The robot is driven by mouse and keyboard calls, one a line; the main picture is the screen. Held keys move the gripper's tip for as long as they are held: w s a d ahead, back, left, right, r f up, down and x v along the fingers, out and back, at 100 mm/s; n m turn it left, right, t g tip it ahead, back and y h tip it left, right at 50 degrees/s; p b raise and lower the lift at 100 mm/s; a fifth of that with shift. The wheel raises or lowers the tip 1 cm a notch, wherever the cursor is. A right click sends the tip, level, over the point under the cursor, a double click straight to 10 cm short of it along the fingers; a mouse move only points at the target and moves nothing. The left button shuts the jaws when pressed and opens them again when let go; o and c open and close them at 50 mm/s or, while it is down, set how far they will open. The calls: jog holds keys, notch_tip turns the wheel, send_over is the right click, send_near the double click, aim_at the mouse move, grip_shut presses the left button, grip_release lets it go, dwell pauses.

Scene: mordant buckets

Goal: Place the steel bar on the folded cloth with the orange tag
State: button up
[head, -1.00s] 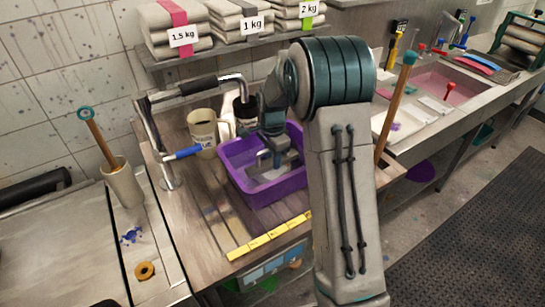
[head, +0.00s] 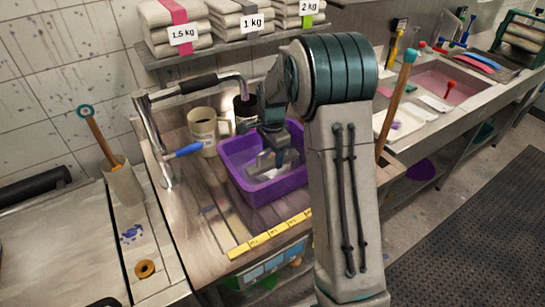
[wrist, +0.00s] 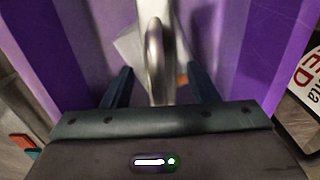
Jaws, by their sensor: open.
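My gripper (head: 278,158) points down into a purple tub (head: 241,182) on the wooden bench. In the wrist view its two dark fingers (wrist: 160,69) are apart. A shiny steel piece (wrist: 155,45) with a rounded end lies between them, with gaps at both sides; it looks like the steel bar, though only part shows. A pale grey flat patch (wrist: 128,47) and a small orange patch (wrist: 182,80) show beside it; I cannot tell if these are the folded cloth and its tag. In the head view a grey shape inside the tub is partly hidden by my gripper.
A lettered mug (head: 203,131) and a dark container (head: 245,110) stand close behind the tub. A metal frame with a blue lever (head: 184,150) is at left. A yellow strip (head: 266,237) runs along the bench's front edge. Folded cloths (head: 178,17) with weight labels lie on the shelf above.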

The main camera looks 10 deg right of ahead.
notch_tip(320, 180, up, 10)
jog(key=shift+f+b, duration=0.1)
jog(key=shift+b, duration=0.45)
jog(key=shift+s+r, duration=0.2)
jog(key=shift+r, duration=0.5)
jog(key=s+r+n+t, duration=0.1)
jog(key=s+n+t, duration=0.2)
jog(key=s+n, duration=1.1)
jog(key=s, duration=1.4)
jog(key=shift+a+r+n, duration=0.25)
jog(key=shift+r+n, duration=0.05)
jog(key=shift+r, duration=0.1)
